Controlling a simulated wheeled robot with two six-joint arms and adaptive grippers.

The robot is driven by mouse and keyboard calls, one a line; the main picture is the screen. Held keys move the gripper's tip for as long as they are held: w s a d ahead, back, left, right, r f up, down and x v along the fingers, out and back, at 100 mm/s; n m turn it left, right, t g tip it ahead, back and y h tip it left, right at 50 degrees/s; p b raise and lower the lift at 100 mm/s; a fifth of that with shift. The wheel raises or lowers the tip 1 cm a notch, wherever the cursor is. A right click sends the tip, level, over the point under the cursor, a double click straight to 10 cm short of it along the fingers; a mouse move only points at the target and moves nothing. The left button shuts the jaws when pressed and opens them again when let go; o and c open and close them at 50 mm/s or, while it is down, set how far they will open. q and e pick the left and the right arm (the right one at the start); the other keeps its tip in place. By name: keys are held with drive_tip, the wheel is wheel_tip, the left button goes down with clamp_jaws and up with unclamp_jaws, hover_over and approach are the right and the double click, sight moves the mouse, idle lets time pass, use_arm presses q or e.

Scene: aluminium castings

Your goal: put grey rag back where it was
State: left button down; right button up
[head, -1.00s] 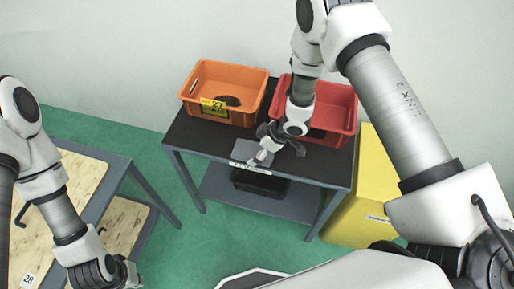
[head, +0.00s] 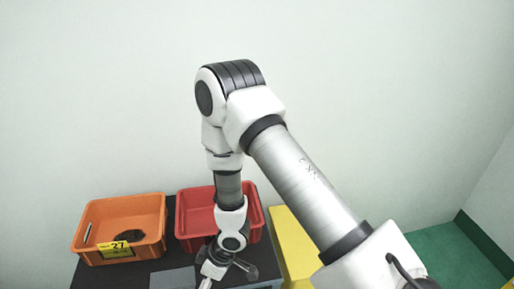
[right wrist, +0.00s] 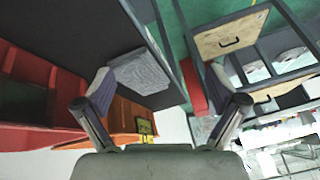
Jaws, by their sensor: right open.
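The grey rag (head: 172,279) lies flat on the dark tabletop (head: 125,277), in front of the crates at the bottom edge of the head view. In the right wrist view the rag (right wrist: 142,73) is a grey, folded-looking rectangle on the dark top, partly behind one finger. My right gripper (head: 228,268) is just right of the rag in the head view. Its fingers (right wrist: 163,88) are spread apart with nothing held between them. I cannot tell its height above the table. My left gripper is out of view.
An orange crate (head: 84,213) labelled 27, holding a dark part, stands at the back left of the table. A red crate (head: 186,216) stands beside it, behind my right wrist. A yellow object (head: 292,245) is right of the table. A wooden-fronted drawer unit (right wrist: 232,33) shows in the wrist view.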

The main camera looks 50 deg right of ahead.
drive_tip(key=s+d+f+m+g+h, duration=0.1)
drive_tip(key=s+d+f+m+h, duration=0.1)
drive_tip(key=s, duration=0.6)
drive_tip(key=s+d+f+m+g+h, duration=0.1)
drive_tip(key=s+d+f+m+h, duration=0.1)
drive_tip(key=s+f+m, duration=0.3)
drive_tip(key=s+d+f, duration=0.1)
drive_tip(key=s, duration=0.3)
drive_tip(key=shift+s+m+g+h, duration=0.25)
drive_tip(key=shift+m+g+h, duration=0.05)
drive_tip(key=shift+f, duration=0.1)
